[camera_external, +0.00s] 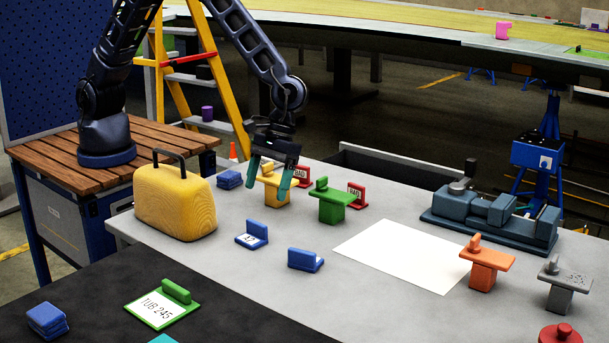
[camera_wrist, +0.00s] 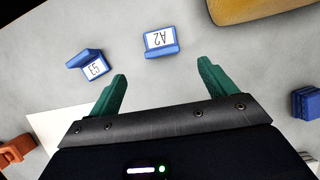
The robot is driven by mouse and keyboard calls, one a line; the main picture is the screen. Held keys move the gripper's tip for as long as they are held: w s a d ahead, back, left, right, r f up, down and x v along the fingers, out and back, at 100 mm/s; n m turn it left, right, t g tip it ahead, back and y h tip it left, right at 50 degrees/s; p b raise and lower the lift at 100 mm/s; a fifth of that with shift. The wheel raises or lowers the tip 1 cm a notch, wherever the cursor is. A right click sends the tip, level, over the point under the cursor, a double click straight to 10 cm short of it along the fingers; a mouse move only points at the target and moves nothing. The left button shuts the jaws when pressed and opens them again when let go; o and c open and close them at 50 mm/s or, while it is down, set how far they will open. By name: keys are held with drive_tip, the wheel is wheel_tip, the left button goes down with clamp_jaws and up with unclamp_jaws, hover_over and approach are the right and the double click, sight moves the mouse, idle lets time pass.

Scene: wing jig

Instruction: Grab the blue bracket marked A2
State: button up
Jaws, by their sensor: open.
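The blue bracket marked A2 (camera_wrist: 160,42) lies on the grey table, its white label upside down in the wrist view, ahead of my fingertips and between their lines. In the external view, a blue bracket (camera_external: 256,231) to the right of the yellow case matches it; its label is hard to read there.
A similar blue bracket marked E5 (camera_wrist: 91,64) lies beside A2; it also shows in the external view (camera_external: 303,262). The yellow case (camera_external: 176,205) stands close on the other side. A green bracket (camera_external: 334,206) and a white sheet (camera_external: 395,255) are to the right.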

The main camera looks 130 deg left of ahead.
sight(257, 222)
drive_tip(key=x, duration=0.5)
drive_tip(key=shift+f, duration=0.25)
drive_tip(key=shift+x, duration=2.7)
drive_tip(key=shift+s+a, duration=0.1)
drive_tip(key=shift+a, duration=0.05)
drive_tip(key=c, duration=1.1)
